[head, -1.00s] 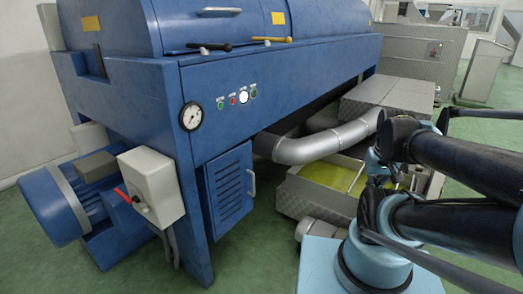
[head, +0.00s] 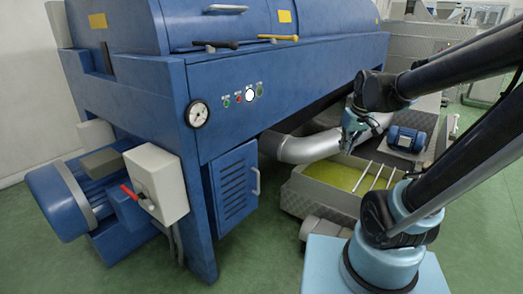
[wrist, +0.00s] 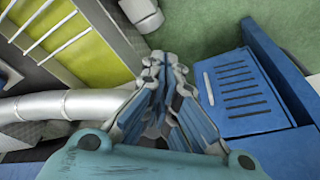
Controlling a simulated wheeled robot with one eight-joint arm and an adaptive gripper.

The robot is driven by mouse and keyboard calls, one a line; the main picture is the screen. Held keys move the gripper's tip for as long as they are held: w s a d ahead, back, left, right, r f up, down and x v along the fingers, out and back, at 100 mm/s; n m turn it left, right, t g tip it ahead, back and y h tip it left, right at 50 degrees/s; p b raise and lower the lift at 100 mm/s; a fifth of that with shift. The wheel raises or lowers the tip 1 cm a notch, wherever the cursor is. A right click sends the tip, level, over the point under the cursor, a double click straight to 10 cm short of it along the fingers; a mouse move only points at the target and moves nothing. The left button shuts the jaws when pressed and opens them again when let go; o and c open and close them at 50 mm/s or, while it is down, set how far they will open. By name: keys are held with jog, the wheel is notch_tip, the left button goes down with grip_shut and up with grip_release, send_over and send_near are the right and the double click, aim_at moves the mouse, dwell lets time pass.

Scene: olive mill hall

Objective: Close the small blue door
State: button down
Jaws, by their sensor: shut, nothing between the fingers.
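The small blue door (head: 235,185) has dark slats and a pale upright handle (head: 256,182) on its right edge. It sits low on the front of the big blue machine (head: 290,75) and seems to stand out from it, but I cannot tell how far. In the wrist view the door (wrist: 240,85) is right of my gripper (wrist: 160,68), with a clear gap between them. My gripper's fingers are together and empty. In the head view my gripper (head: 350,138) is small and partly hidden, near the silver pipe, right of the door.
A silver pipe (head: 300,148) runs right of the door, beside a metal trough (head: 300,190) with yellow-green liquid and pale bars. A blue motor (head: 407,139) lies beyond. A grey switch box (head: 157,183) with a red lever stands left. Green floor before the door is clear.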

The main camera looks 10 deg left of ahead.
jog(key=w+a+f+n+y, duration=0.15)
jog(key=w+a, duration=0.25)
jog(key=a, duration=0.5)
jog(key=w+a+f+n, duration=0.25)
jog(key=w+a, duration=0.25)
jog(key=a, duration=0.4)
jog(key=w+a+f+n+y, duration=0.1)
jog(key=w+a+n, duration=0.25)
jog(key=a, duration=0.65)
jog(key=w+a+f, duration=0.4)
jog(key=a+f, duration=0.2)
jog(key=f, duration=0.3)
jog(key=shift+a+g, duration=0.3)
jog(key=shift+a, duration=0.05)
jog(key=shift+w+f+m, duration=0.1)
jog(key=shift+m, duration=0.15)
